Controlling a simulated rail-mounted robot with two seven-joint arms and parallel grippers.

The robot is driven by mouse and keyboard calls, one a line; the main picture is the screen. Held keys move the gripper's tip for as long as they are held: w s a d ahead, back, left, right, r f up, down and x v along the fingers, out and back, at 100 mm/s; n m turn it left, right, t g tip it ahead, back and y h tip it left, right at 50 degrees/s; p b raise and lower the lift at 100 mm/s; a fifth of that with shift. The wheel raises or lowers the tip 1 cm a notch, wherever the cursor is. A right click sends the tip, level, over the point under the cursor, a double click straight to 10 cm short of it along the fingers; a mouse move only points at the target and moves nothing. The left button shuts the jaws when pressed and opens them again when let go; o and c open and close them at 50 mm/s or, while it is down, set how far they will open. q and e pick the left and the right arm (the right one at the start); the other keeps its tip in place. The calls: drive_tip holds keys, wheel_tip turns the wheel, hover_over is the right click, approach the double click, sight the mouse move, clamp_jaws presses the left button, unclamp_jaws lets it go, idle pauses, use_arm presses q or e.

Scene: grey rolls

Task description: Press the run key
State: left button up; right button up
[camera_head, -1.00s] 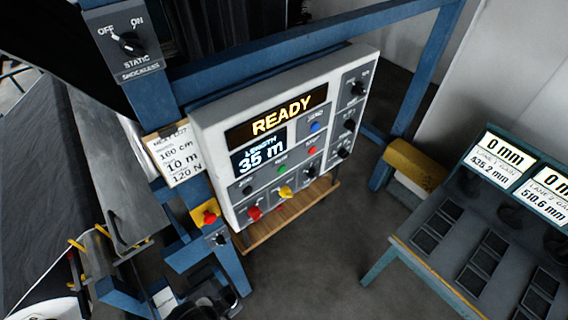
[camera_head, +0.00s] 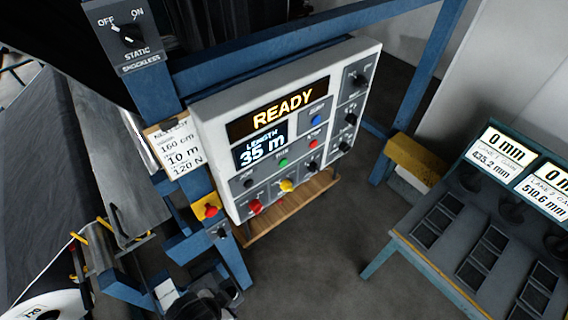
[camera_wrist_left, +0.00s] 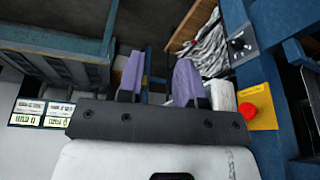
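The white control panel (camera_head: 213,113) shows READY and LENGTH 35 m in the head view. A green button (camera_head: 283,162) sits below the length display; the small label above it looks like RUN. A red button (camera_head: 313,143) and a blue button (camera_head: 316,120) are up and to its right. My left gripper (camera_wrist_left: 158,75) shows in the left wrist view with two purple fingers apart and nothing between them. No finger touches the panel in the frames. In the head view I cannot clearly make out its fingers. My right gripper is not in view.
A red stop button (camera_head: 211,210) on a yellow plate is left of the panel; it also shows in the wrist view (camera_wrist_left: 250,112). Red (camera_head: 255,207) and yellow (camera_head: 287,185) knobs line the panel's lower edge. A bench with displays (camera_head: 503,150) stands right. Blue frame posts surround the panel.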

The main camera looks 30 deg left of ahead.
use_arm(q)
clamp_jaws()
idle(1.2)
